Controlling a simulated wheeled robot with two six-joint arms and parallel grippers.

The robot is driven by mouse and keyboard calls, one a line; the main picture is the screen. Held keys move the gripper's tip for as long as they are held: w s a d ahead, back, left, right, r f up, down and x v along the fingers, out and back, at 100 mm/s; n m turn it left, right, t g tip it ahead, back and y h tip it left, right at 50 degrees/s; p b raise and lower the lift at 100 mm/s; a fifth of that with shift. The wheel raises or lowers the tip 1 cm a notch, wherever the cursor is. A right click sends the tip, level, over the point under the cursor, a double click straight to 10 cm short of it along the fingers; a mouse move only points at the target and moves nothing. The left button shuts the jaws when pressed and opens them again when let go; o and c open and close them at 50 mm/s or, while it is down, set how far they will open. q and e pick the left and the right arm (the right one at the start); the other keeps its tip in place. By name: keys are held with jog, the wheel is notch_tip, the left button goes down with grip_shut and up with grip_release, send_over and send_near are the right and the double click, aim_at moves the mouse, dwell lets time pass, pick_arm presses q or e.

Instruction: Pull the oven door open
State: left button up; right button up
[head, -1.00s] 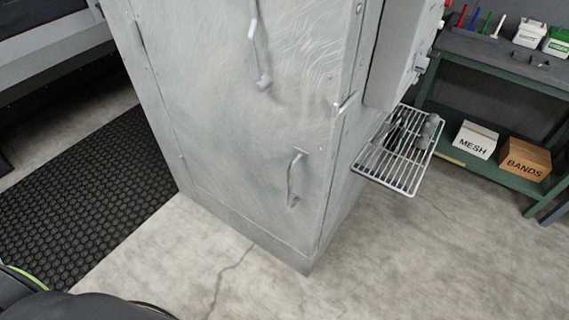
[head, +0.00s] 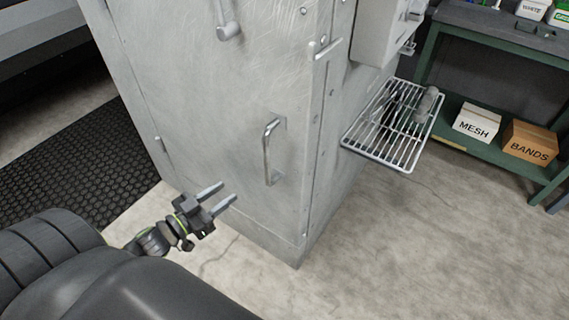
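The oven is a tall grey metal cabinet, and its door (head: 205,110) faces me and looks shut. A curved metal handle (head: 268,152) sits on the lower right part of the door. The lower end of another handle (head: 229,30) shows at the top of the view. My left gripper (head: 228,194) is open and empty, with two fingers apart pointing right toward the door. It is left of and below the lower handle, apart from it. My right gripper is not in view.
A wire rack (head: 392,130) juts from the oven's right side with dark items on it. A green shelf unit (head: 490,155) holds a MESH box (head: 475,124) and a BANDS box (head: 529,143). A black mat (head: 80,160) lies left. Concrete floor at front right is clear.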

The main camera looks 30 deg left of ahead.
pick_arm(q)
jog(key=p+x, duration=0.3)
jog(key=x, duration=1.4)
jog(key=shift+w, duration=0.2)
grip_shut()
